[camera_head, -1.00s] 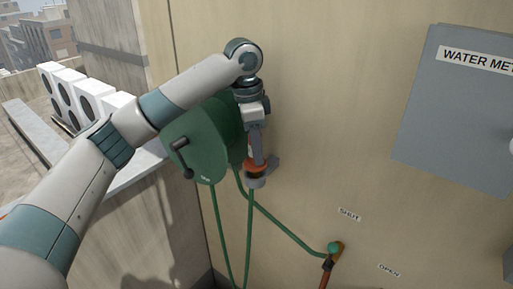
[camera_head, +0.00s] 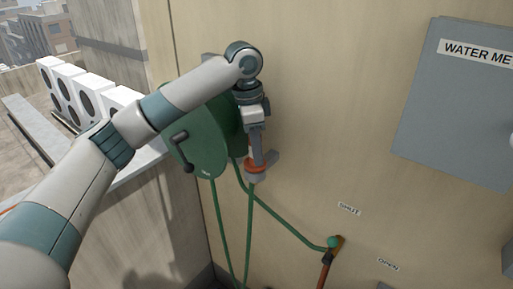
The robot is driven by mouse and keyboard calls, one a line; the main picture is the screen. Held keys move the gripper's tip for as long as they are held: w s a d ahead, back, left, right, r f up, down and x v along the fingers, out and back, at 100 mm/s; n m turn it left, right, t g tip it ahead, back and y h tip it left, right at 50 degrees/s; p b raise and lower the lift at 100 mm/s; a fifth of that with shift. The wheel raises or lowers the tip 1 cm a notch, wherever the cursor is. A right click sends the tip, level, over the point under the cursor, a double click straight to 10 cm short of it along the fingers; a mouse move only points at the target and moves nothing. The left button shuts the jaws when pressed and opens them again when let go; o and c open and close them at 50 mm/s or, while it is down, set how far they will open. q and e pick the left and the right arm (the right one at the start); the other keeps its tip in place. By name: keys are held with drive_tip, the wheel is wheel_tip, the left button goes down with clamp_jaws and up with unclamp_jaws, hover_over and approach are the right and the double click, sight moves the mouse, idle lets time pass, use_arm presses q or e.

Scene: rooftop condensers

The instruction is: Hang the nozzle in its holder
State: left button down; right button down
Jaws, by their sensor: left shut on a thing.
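My left gripper (camera_head: 257,160) points down along the beige wall and is shut on the nozzle (camera_head: 256,169), whose orange part shows just below the fingers. The holder, a grey bracket (camera_head: 272,159) on the wall, is right beside and behind the nozzle. A green hose (camera_head: 251,205) hangs down from the nozzle's lower end. The fingers and nozzle cover part of the holder, so I cannot tell whether the nozzle sits fully in it. My right gripper is not in view.
A green hose reel (camera_head: 204,140) with a black crank is on the wall behind my left arm. A grey water meter box (camera_head: 460,105) is at right. The wall between is clear.

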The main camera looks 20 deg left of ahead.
use_arm(q)
drive_tip(key=shift+f, duration=0.2)
idle(0.3)
drive_tip(key=c, duration=1.4)
unclamp_jaws()
drive_tip(key=shift+o, duration=0.2)
drive_tip(key=shift+a+r+b, duration=0.1)
drive_tip(key=shift+r+b, duration=0.25)
drive_tip(key=shift+r, duration=0.15)
wheel_tip(320, 180, up, 16)
drive_tip(key=a+b, duration=0.1)
drive_tip(key=b, duration=0.3)
drive_tip(key=shift+s+a+r, duration=0.15)
drive_tip(key=shift+s+a, duration=0.25)
drive_tip(key=shift+s, duration=0.05)
